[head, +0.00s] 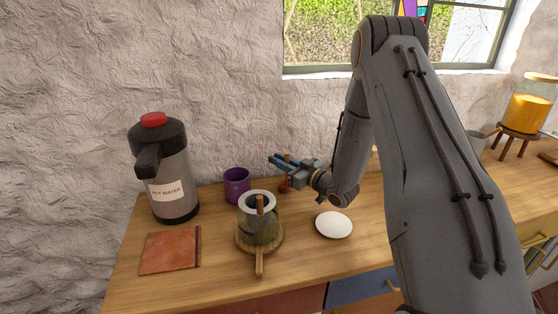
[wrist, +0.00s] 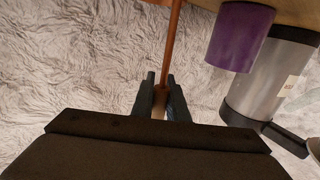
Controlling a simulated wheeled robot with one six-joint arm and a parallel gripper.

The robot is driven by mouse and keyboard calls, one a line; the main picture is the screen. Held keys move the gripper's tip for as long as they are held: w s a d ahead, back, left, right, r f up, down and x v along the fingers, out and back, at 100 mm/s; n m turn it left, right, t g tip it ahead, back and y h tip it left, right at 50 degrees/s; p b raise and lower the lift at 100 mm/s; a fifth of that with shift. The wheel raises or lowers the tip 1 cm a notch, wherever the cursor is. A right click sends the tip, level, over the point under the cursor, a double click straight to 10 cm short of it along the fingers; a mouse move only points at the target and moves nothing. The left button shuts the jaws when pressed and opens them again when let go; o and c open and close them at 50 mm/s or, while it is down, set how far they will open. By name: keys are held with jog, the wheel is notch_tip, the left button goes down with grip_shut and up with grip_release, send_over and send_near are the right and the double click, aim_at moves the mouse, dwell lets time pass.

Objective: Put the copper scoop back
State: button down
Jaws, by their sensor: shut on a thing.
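The copper scoop shows in the wrist view as a thin copper-coloured handle (wrist: 172,45) running up from between the fingertips to the top edge. My gripper (wrist: 160,98) is shut on this handle. In the head view my gripper (head: 280,160) is over the back of the counter, right of the purple cup (head: 236,184). A small copper-brown part of the scoop (head: 284,186) shows below the gripper. I cannot tell whether it touches the counter. The purple cup also shows in the wrist view (wrist: 240,38), to the right of the handle.
A hot water dispenser (head: 172,180) stands at the back left, near a reddish tile (head: 168,252). A jar (head: 258,229) on a wooden base and a white plate (head: 334,225) stand in front of my gripper. A yellow pot (head: 526,116) stands far right. The rough wall is close behind.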

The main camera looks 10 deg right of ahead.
jog(key=shift+f, duration=0.2)
jog(key=c, duration=1.7)
grip_release()
jog(key=shift+c, duration=0.2)
jog(key=shift+r, duration=0.1)
jog(key=s+d+f+m+g+h+b, duration=0.1)
jog(key=s+d+m+g+h+b, duration=0.1)
jog(key=s+d+g+h, duration=0.3)
jog(key=s+d+m+h+b, duration=0.1)
jog(key=s+d+h, duration=0.15)
jog(key=s, duration=0.45)
jog(key=s+a+m+g+h, duration=0.1)
jog(key=s+a+g, duration=0.2)
jog(key=s, duration=0.9)
jog(key=s+a+r+m+g+h, duration=0.1)
jog(key=s+a+g, duration=0.3)
jog(key=s, duration=0.7)
jog(key=shift+s+a+r+m+g, duration=0.25)
jog(key=shift+s+m+g, duration=0.15)
jog(key=shift+m+g, duration=0.45)
